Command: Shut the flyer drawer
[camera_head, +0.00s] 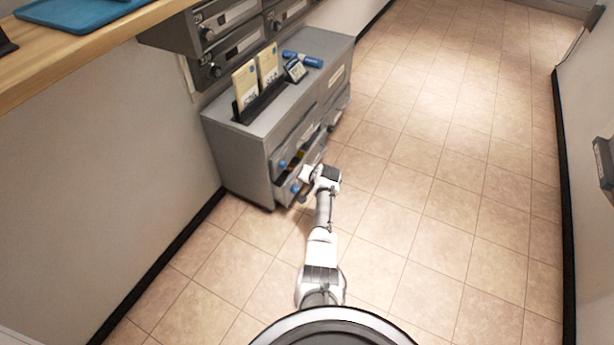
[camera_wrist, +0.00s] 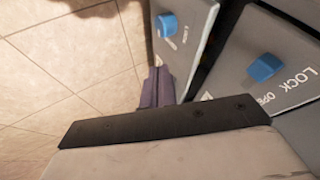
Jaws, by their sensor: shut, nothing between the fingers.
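The grey cabinet (camera_head: 240,150) stands against the left wall with drawers in its front. A lower drawer front with a blue knob (camera_head: 294,188) appears to stand out from the cabinet, with a dark gap and something orange behind it. An upper drawer front has another blue knob (camera_head: 283,163). My gripper (camera_head: 303,185) is shut and empty, close to the lower drawer front. In the wrist view my gripper (camera_wrist: 156,88) is beside a grey drawer front (camera_wrist: 187,50); I cannot tell whether they touch. A second front (camera_wrist: 285,45) has "LOCK" lettering. Which drawer holds flyers is unreadable.
Booklets (camera_head: 256,75) in a black holder, a small device (camera_head: 295,70) and a blue cylinder (camera_head: 303,59) are on the cabinet top. Mailboxes (camera_head: 225,40) hang above its left side. Open tiled floor (camera_head: 430,180) lies to the right.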

